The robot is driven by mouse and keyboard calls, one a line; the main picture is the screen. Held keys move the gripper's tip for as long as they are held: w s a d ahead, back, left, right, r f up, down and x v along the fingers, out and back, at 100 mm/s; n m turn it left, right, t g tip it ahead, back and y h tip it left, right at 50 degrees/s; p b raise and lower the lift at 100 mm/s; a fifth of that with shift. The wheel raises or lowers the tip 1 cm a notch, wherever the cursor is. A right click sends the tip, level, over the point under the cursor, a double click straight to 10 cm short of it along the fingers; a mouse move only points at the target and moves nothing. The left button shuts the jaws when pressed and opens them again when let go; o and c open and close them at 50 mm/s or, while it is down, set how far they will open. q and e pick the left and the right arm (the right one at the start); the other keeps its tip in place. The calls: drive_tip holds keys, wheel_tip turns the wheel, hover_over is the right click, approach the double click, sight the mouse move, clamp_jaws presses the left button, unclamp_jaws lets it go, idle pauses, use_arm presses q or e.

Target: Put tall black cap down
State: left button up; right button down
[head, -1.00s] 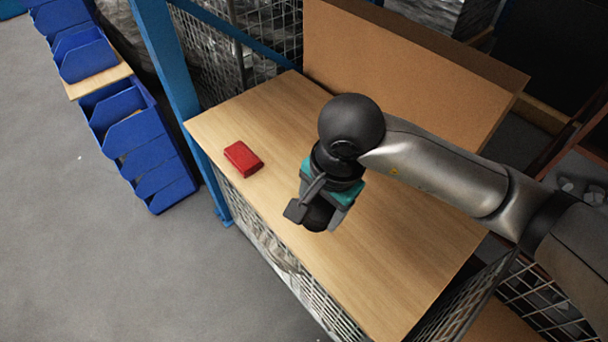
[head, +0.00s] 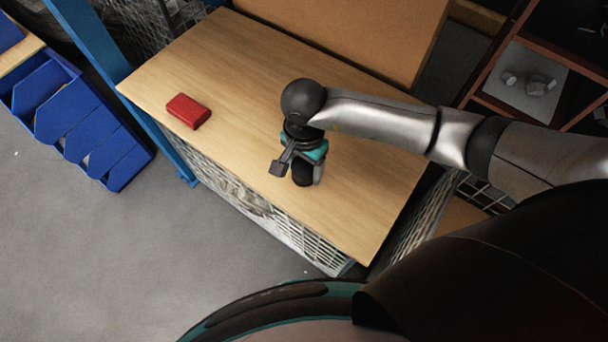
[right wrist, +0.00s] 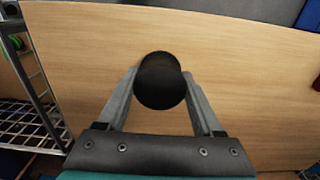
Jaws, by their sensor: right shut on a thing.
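The tall black cap (right wrist: 160,82) is between the two fingers of my right gripper in the right wrist view, and the fingers touch its sides. In the head view the cap (head: 302,173) shows as a dark shape under my right gripper (head: 296,171), which is shut on it. The gripper is over the wooden tabletop (head: 240,75), near its front edge. I cannot tell whether the cap's bottom touches the wood. My left gripper is not in view.
A red box (head: 188,111) lies on the tabletop, left of the gripper. A brown board (head: 360,30) stands along the back. Blue bins (head: 75,120) are at the far left. A shelf (head: 530,80) with small grey parts is at the right. The wood around the gripper is clear.

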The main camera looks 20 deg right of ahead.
sight(304, 165)
drive_tip(key=shift+f+b, duration=0.35)
drive_tip(key=shift+f, duration=1.95)
drive_tip(key=shift+f+b, duration=0.3)
drive_tip(key=shift+b, duration=0.05)
drive_tip(key=shift+c, duration=0.2)
unclamp_jaws()
drive_tip(key=shift+r, duration=0.1)
drive_tip(key=shift+r, duration=0.1)
drive_tip(key=shift+r+p, duration=0.25)
drive_tip(key=shift+p, duration=0.2)
wheel_tip(304, 165, up, 12)
drive_tip(key=shift+f+p, duration=0.1)
drive_tip(key=shift+p, duration=0.7)
